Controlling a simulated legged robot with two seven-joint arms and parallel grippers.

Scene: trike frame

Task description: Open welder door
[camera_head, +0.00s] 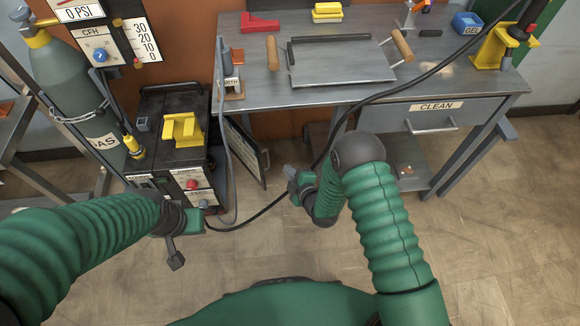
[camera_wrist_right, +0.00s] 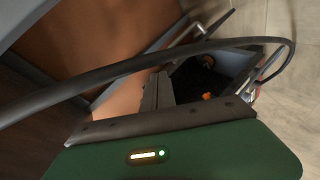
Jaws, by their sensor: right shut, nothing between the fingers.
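The welder (camera_head: 165,152) is a dark box with a red knob on its front, low at the left in the head view. A dark framed panel (camera_head: 247,152), which looks like its door, stands out at an angle from its right side. My right gripper (camera_head: 291,173) is shut and empty, to the right of this panel and apart from it. In the right wrist view its fingers (camera_wrist_right: 157,92) are together, before a dark opening with an orange spot.
A black cable (camera_head: 262,211) runs from near the welder past my right gripper and crosses the right wrist view (camera_wrist_right: 110,85). A grey workbench (camera_head: 300,98) stands behind, with a CLEAN drawer (camera_head: 435,115). A gas cylinder (camera_head: 75,95) stands left.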

